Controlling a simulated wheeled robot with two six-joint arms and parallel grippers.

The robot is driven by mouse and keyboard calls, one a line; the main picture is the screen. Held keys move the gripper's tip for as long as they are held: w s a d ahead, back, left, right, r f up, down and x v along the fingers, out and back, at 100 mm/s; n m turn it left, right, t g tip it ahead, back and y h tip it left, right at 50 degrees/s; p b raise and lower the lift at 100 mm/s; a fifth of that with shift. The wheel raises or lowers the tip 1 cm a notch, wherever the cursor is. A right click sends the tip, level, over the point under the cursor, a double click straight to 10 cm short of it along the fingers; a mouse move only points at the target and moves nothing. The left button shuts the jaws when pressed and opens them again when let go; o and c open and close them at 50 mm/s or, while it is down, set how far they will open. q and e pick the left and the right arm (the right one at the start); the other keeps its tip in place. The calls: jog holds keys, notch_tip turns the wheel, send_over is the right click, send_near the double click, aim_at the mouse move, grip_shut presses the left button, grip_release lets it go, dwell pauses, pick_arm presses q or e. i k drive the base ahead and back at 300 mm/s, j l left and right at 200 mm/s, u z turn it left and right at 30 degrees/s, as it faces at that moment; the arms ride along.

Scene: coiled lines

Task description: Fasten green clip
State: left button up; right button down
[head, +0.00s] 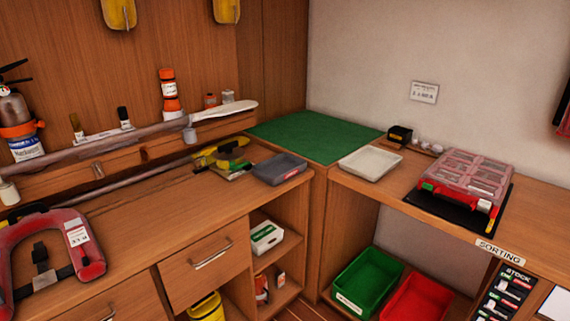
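A case with a clear pinkish lid (468,172) lies on a black mat (422,208) on the right-hand counter. Its lid looks down over several compartments. A small green clip (427,186) is at the left end of the case's red front edge. Neither of my grippers is in view.
A pale tray (369,164) and a small black box (399,134) stand left of the case. A green mat (315,135) covers the corner. A grey tray (279,169) and a red life vest (55,245) lie on the left counter. Green (368,282) and red (418,300) bins sit below.

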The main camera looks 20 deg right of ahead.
aim_at(426, 186)
jog(key=z, duration=1.7)
